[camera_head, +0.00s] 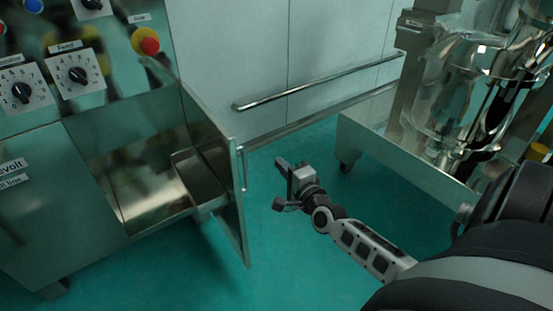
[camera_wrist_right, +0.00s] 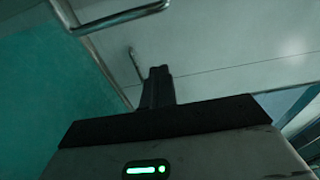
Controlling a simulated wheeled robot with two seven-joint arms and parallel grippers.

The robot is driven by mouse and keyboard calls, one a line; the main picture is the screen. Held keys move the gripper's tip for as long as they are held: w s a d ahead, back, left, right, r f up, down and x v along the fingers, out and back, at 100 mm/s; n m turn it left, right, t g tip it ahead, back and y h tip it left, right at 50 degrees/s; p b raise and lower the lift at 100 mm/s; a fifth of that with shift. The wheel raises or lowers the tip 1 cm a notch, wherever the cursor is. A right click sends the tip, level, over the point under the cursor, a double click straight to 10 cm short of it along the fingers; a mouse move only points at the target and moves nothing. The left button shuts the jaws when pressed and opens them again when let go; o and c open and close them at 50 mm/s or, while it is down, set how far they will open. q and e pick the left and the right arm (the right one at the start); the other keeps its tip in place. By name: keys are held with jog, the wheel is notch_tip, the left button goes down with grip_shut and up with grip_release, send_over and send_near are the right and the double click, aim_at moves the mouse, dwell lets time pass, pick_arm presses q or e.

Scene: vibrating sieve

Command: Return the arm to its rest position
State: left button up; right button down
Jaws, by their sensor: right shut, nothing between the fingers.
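My right gripper (camera_head: 284,165) is shut and empty. It hangs over the green floor in the middle of the head view, just right of the open cabinet door (camera_head: 236,205), and appears apart from it. My right arm (camera_head: 365,248) reaches in from the lower right. In the right wrist view the shut fingers (camera_wrist_right: 158,86) point toward a pale wall with a metal rail, and nothing is between them. My left gripper is not in view.
A steel control cabinet (camera_head: 60,190) with knobs and a red emergency button (camera_head: 146,41) stands at the left. A wall rail (camera_head: 315,84) runs behind. A steel machine on a wheeled frame (camera_head: 410,170) stands at the right. Green floor (camera_head: 310,262) is clear between them.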

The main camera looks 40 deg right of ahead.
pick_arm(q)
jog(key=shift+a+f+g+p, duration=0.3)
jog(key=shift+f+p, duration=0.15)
pick_arm(e)
jog(key=s+a, duration=0.2)
jog(key=s, duration=0.3)
jog(key=shift+s+a, duration=0.25)
jog(key=shift+s, duration=0.1)
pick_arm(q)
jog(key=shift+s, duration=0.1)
pick_arm(e)
jog(key=shift+r, duration=0.1)
